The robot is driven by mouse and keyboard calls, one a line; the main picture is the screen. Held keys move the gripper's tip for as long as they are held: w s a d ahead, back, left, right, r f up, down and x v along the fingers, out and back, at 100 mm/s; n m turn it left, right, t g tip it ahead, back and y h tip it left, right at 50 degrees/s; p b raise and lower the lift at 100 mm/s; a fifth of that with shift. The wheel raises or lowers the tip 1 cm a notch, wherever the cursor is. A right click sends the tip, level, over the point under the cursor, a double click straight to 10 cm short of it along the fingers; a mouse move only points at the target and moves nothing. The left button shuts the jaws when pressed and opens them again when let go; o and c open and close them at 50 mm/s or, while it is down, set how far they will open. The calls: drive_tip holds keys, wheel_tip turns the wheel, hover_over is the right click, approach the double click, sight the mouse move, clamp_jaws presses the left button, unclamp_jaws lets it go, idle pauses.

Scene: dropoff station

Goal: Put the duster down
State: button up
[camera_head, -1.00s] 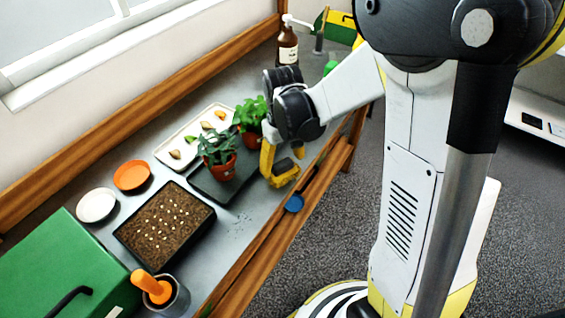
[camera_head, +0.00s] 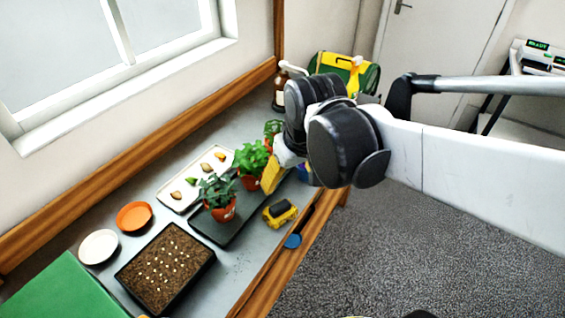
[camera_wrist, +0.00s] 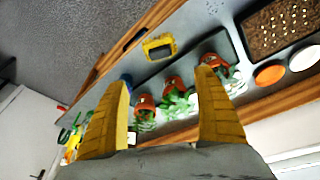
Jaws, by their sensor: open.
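The duster appears to be the small yellow block with a dark face (camera_head: 280,212). It lies on the grey bench (camera_head: 262,235) near the wooden front edge, right of the dark tray. It also shows in the wrist view (camera_wrist: 159,46), beyond and between my fingertips, with nothing touching it. My gripper (camera_head: 270,175) is raised above the bench, up and left of the duster in the head view. In the wrist view its two yellow fingers (camera_wrist: 164,78) are spread wide apart with nothing held between them.
Potted plants (camera_head: 218,198) stand on and near a dark tray (camera_head: 207,230), close to my gripper. A white tray (camera_head: 183,200), an orange dish (camera_head: 133,216), a white dish (camera_head: 98,247) and a seed tray (camera_head: 165,268) lie left.

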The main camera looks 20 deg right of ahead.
drive_tip(key=s+r+m+t, duration=0.1)
drive_tip(key=s+t, duration=0.2)
drive_tip(key=s, duration=0.3)
drive_tip(key=shift+r+t, duration=0.3)
